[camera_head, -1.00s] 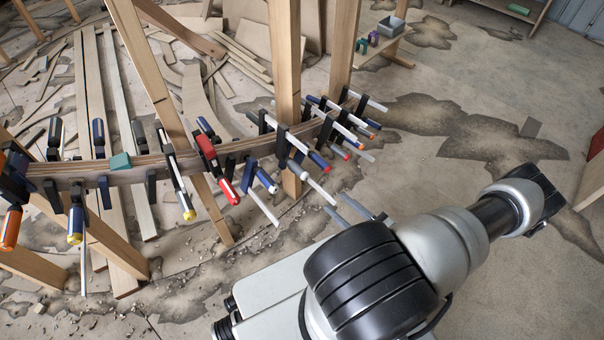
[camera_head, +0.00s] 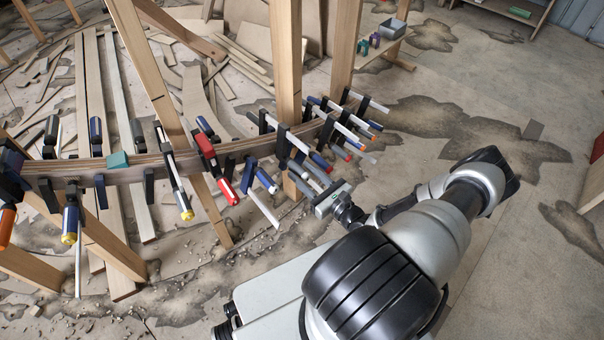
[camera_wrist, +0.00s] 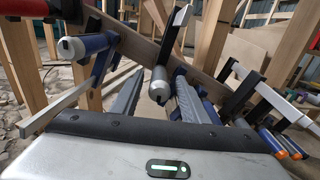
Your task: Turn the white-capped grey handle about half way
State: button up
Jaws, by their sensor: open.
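The grey handle with a white cap (camera_wrist: 159,88) belongs to a clamp on the curved wooden stringer. In the wrist view it points toward the camera between the two grey fingers of my gripper (camera_wrist: 157,98). The fingers stand apart on either side of it, and I see a gap on the left side; contact on the right is hard to tell. In the head view my gripper (camera_head: 306,173) is at the lower side of the stringer (camera_head: 135,174), among the clamps, and largely hides the handle there.
A blue handle with a white cap (camera_wrist: 88,46) lies close left of my fingers. Orange-capped blue handles (camera_wrist: 272,138) are at right. Wooden posts (camera_head: 286,60) rise behind. A red handle (camera_head: 205,146) sits farther left. The floor at right is open.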

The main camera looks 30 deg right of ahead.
jog(key=shift+w+a, duration=0.1)
jog(key=shift+w, duration=0.3)
grip_shut()
